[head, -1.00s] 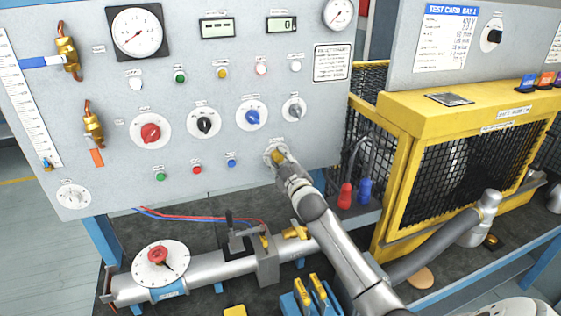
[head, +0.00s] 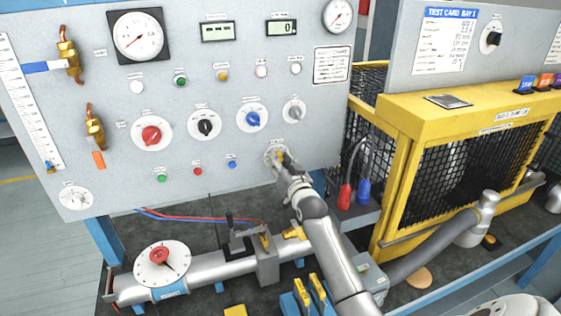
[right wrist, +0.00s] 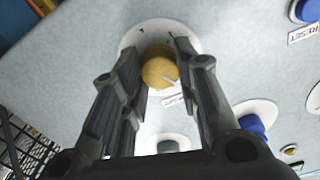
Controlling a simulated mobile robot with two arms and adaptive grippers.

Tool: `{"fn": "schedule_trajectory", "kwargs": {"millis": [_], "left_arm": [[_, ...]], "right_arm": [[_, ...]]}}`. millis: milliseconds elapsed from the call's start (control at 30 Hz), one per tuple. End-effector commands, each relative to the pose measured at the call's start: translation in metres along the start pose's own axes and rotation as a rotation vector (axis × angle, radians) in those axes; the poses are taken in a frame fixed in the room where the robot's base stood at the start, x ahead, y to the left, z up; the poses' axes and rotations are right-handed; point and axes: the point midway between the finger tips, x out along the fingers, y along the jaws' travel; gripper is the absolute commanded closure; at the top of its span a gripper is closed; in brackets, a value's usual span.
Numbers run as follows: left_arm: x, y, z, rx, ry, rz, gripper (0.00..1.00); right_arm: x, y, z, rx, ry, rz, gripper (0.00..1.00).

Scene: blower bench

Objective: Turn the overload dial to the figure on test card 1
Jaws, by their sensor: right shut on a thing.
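The yellow-knobbed dial (head: 275,154) sits low on the right of the grey panel, on a white disc; its label is too small to read. My right gripper (head: 284,163) is at this dial and partly covers it in the head view. In the right wrist view the fingers are shut on the yellow knob (right wrist: 160,68), one on each side; a pale mark shows on the knob. Test card 1 (head: 446,40) is on the grey board at upper right, headed "TEST CARD BAY 1"; its lines are too small to read surely. My left gripper is not in view.
Blue (head: 252,118), black (head: 205,123) and red (head: 151,134) dials and a grey knob (head: 294,111) are above and left of my gripper. Red and blue plugs (head: 363,190) stand just right of my arm. A yellow mesh guard (head: 400,180) stands farther right.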

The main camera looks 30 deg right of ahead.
Motion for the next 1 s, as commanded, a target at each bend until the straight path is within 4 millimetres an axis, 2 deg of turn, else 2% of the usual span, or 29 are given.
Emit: {"fn": "schedule_trajectory", "kwargs": {"millis": [200, 500, 1000], "left_arm": [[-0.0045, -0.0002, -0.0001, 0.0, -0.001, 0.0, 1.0], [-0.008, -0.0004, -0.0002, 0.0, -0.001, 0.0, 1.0], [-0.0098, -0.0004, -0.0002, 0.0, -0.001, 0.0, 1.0]], "right_arm": [[-0.0004, -0.0004, 0.0031, 0.198, -0.007, 0.002, 0.94], [-0.0004, -0.0005, 0.0036, 0.405, -0.008, 0.002, 0.94], [-0.0004, -0.0006, 0.0042, 0.528, -0.009, 0.002, 0.94]]}}
